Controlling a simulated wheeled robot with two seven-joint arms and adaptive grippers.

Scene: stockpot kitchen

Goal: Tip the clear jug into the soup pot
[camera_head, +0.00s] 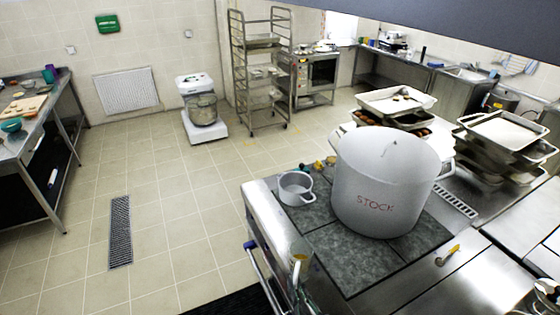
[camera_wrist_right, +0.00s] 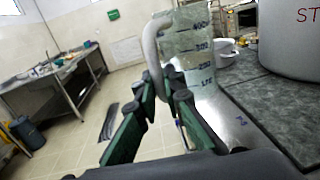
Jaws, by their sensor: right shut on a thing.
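The soup pot (camera_head: 376,205) is a large pale pot marked STOCK, standing open on the dark hob plates; part of it shows at the upper right of the wrist view (camera_wrist_right: 300,45). The clear jug (camera_head: 301,247) is at the hob's front left edge, left of and lower than the pot in the head view. In the wrist view the jug (camera_wrist_right: 200,50) looks about upright, with dark level marks. My right gripper (camera_wrist_right: 160,88) has its green-padded fingers shut on the jug's handle. The jug is apart from the pot. My left gripper is not in view.
A small pot (camera_head: 295,189) stands left of the soup pot on the hob. Stacked trays (camera_head: 396,102) are behind it, with more at the right (camera_head: 503,130). A yellow-handled thing (camera_head: 448,254) lies on the steel counter. Open floor lies to the left.

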